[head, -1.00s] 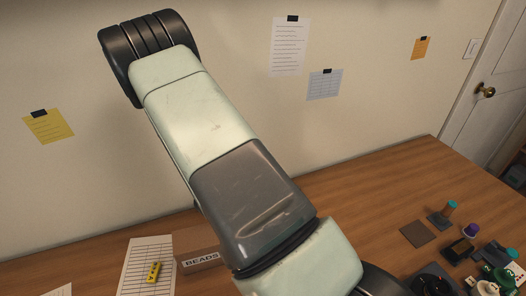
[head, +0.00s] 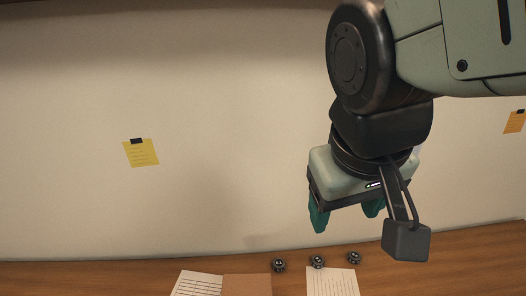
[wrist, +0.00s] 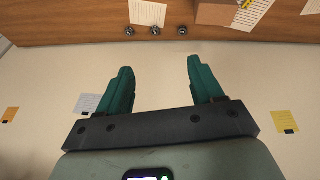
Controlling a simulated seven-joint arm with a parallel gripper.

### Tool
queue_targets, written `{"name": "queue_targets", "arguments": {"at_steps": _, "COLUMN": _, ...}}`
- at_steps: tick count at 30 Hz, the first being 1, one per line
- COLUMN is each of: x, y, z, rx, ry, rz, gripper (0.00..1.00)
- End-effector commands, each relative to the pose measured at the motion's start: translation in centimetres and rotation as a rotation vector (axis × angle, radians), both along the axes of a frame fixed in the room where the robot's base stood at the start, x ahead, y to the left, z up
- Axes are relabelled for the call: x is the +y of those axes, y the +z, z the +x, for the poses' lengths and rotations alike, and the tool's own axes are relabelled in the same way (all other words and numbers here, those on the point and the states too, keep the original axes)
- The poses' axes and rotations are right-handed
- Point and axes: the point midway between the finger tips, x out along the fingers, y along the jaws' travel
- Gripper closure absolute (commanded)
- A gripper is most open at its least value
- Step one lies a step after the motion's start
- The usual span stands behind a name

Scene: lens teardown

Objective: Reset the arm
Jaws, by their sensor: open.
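My gripper (head: 347,220) hangs in the air above the desk, in front of the wall, right of centre in the head view. Its two teal fingers point down and are spread apart with nothing between them. In the wrist view my gripper (wrist: 159,64) also shows open and empty, with the desk at the top of the picture. No object touches the fingers.
Several things lie on the wooden desk (head: 450,255): three small dark round parts (head: 317,261) in a row, a lined sheet (head: 333,283), and a brown cardboard box (head: 247,285). A yellow note (head: 140,152) hangs on the wall. Air around the gripper is clear.

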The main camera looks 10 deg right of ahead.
Motion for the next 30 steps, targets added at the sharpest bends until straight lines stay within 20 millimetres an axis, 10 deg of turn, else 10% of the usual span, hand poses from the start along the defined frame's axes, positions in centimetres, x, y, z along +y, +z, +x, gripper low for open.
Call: {"name": "queue_targets", "arguments": {"at_steps": 30, "x": 2.6, "y": 2.5, "z": -1.9, "rx": -0.155, "ry": -0.027, "rz": 0.157, "gripper": 0.34}}
